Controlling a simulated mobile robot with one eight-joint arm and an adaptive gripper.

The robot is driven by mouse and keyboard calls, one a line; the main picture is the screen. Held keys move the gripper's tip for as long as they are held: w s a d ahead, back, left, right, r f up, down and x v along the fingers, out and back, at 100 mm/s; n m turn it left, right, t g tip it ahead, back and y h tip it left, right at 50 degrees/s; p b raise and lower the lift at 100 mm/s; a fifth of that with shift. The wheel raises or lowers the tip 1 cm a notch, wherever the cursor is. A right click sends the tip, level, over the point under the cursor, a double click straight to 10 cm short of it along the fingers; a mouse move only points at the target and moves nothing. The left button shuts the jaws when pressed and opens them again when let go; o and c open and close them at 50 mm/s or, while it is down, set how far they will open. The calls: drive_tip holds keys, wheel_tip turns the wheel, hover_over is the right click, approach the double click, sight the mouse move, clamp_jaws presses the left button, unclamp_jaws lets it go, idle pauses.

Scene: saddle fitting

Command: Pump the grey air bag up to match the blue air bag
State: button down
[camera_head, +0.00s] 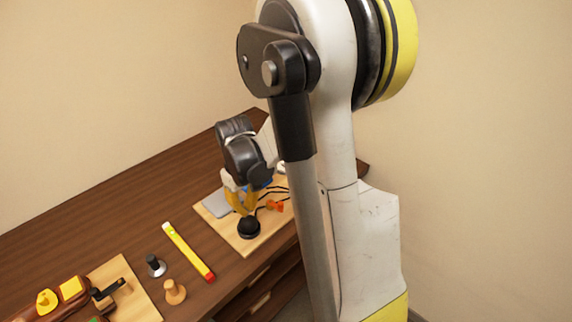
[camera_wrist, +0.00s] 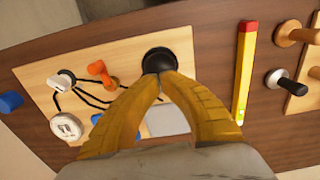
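The grey air bag (camera_head: 217,204) lies flat on the left of a light wooden board; in the wrist view it (camera_wrist: 168,119) shows partly between my fingers. A blue thing on the board, likely the blue air bag (camera_head: 262,184), is mostly hidden behind my gripper; in the wrist view only a blue bit (camera_wrist: 96,118) shows beside a finger. A round black bulb (camera_head: 249,228) stands at the board's near edge. My gripper (camera_wrist: 160,74) points down with its yellow fingertips close together at the bulb (camera_wrist: 159,57). Whether they touch or press it is unclear.
Black tubes, an orange valve (camera_wrist: 101,73) and a white round gauge (camera_wrist: 66,127) are on the board. A yellow-red bar (camera_head: 188,250), a black-handled knob (camera_head: 156,265) and a wooden knob (camera_head: 175,291) are nearby. A second board (camera_head: 133,291) holds more parts.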

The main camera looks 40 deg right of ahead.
sight(247, 218)
drive_tip(key=shift+f, duration=0.1)
drive_tip(key=shift+f+b, duration=2.3)
drive_tip(key=shift+f, duration=0.2)
drive_tip(key=shift+r, duration=0.1)
drive_tip(key=shift+r+p, duration=2)
drive_tip(key=shift+r, duration=0.55)
drive_tip(key=shift+f, duration=0.2)
